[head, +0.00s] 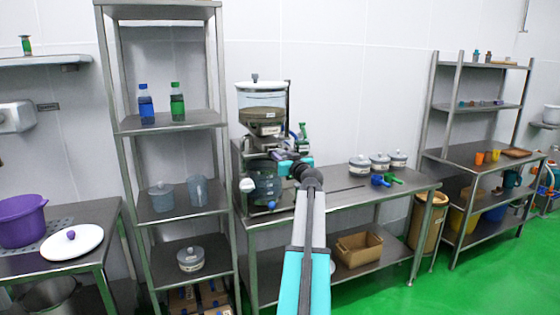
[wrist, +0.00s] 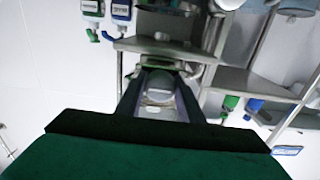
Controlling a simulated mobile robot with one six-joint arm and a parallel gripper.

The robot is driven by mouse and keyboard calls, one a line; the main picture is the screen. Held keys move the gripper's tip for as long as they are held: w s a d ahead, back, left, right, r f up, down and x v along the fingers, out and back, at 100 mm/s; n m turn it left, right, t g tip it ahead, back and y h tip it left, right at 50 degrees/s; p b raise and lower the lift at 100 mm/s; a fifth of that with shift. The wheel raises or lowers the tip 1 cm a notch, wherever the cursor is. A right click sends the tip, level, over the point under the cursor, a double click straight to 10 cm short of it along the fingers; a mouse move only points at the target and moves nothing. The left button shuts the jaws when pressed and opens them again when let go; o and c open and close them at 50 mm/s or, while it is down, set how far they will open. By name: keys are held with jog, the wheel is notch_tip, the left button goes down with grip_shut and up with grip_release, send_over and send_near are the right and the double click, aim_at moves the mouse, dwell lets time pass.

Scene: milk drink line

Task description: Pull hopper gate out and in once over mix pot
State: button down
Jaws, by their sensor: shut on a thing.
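The hopper (head: 262,104) is a clear bin with a lid and dark contents, standing on the steel bench at the centre of the head view. The mix pot (head: 265,184) is a grey-blue vessel below the hopper outlet. My gripper (head: 281,156) is at the hopper's lower front, above the pot. In the wrist view my gripper (wrist: 160,70) has its two dark fingers pointing ahead, shut on the hopper gate. The gate's grip is mostly hidden by the fingers, and I cannot tell how far out the gate stands.
Several lidded tubs (head: 378,163) stand to the right on the bench (head: 340,188), with a blue scoop (head: 380,180) and a green scoop (head: 395,177) in front. A steel shelf (head: 165,121) with bottles stands close on the left. The bench front right of the pot is clear.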

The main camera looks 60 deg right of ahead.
jog(key=shift+b+v, duration=0.7)
jog(key=shift+v, duration=0.35)
jog(key=shift+f, duration=0.2)
jog(key=c, duration=1.6)
grip_release()
jog(key=shift+a, duration=0.1)
jog(key=o, duration=0.3)
jog(key=shift+s+r, duration=0.15)
jog(key=shift+o, duration=0.2)
jog(key=shift+a, duration=0.1)
jog(key=b+v, duration=0.3)
jog(key=v, duration=1)
jog(key=shift+s+a, duration=0.15)
jog(key=shift+s, duration=0.1)
jog(key=shift+c, duration=0.2)
